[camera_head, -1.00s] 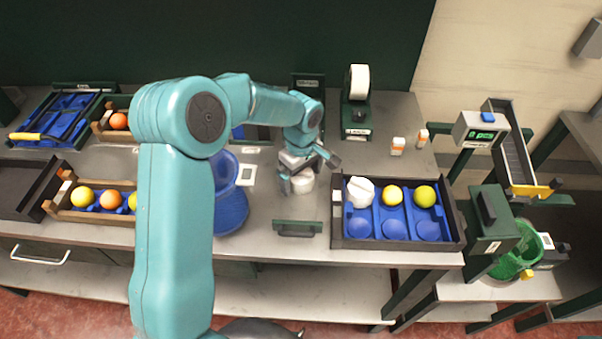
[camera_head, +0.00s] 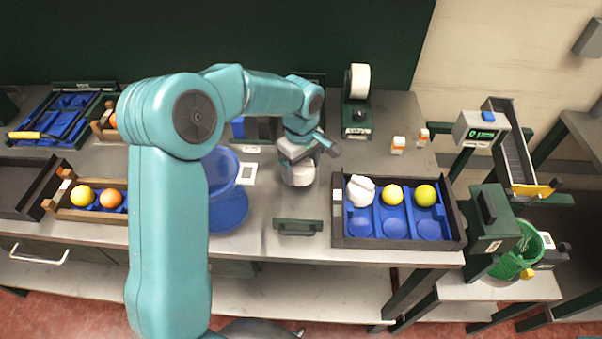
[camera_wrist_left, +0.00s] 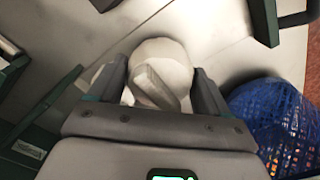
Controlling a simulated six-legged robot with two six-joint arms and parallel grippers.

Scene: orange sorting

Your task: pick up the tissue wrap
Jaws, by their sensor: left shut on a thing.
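The tissue wrap (camera_head: 299,178) is a white, rounded bundle below my left wrist, in the middle of the bench. My left gripper (camera_head: 297,168) is shut on it. In the left wrist view the tissue wrap (camera_wrist_left: 162,62) sits between the two dark fingers (camera_wrist_left: 160,92), with a pale folded part facing the camera. I cannot tell for sure whether it is clear of the bench. My right gripper is not in view.
A black-edged tray (camera_head: 336,238) at right has blue cups with a white wrapped lump (camera_head: 361,191) and two yellow fruits. A blue mesh basket (camera_head: 228,210) stands left of the gripper, partly behind my arm. A green-black handled piece (camera_head: 298,227) lies in front.

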